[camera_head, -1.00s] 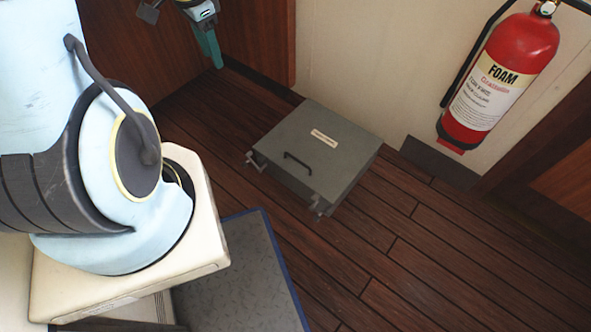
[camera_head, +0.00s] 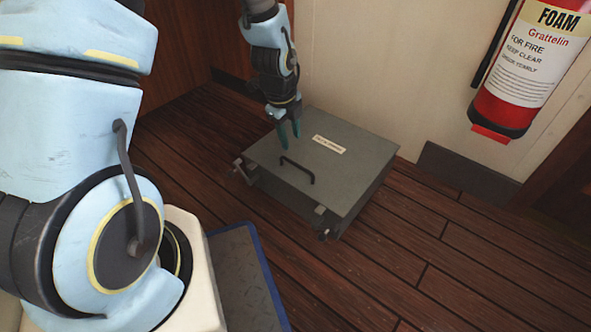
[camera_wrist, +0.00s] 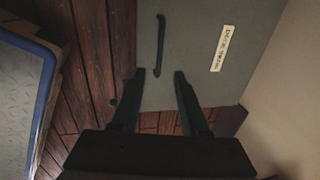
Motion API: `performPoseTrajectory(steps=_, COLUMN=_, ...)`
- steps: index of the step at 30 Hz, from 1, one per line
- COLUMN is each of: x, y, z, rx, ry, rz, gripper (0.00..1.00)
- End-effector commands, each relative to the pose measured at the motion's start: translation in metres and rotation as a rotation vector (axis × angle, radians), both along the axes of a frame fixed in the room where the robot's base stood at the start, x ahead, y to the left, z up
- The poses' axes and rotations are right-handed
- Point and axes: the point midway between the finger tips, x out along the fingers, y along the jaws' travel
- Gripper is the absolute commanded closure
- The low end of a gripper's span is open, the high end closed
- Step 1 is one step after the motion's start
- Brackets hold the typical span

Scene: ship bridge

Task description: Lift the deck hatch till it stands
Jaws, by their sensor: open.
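The deck hatch (camera_head: 345,185) is a grey square lid on a raised frame on the wooden floor, lying closed. It has a black bar handle (camera_head: 299,170) near its front edge, a white label and metal latches (camera_head: 322,222) at the front. My gripper (camera_head: 289,141) is open and empty, pointing down above the hatch's left part, just behind the handle. In the wrist view the handle (camera_wrist: 160,45) lies ahead of the open fingers (camera_wrist: 160,74), roughly in line with the gap between them, not between the fingers.
A cream wall (camera_head: 400,70) rises close behind the hatch, with a red fire extinguisher (camera_head: 500,108) hanging at the right. A grey mat with a blue edge (camera_head: 262,270) lies at the front. The wooden floor right of the hatch is clear.

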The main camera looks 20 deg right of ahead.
Motion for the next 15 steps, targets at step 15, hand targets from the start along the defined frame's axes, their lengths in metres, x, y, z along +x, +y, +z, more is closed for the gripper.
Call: performPoseTrajectory(steps=15, x=0.007, y=-0.014, z=-0.084, rx=0.002, ry=0.001, rz=-0.003, gripper=0.55)
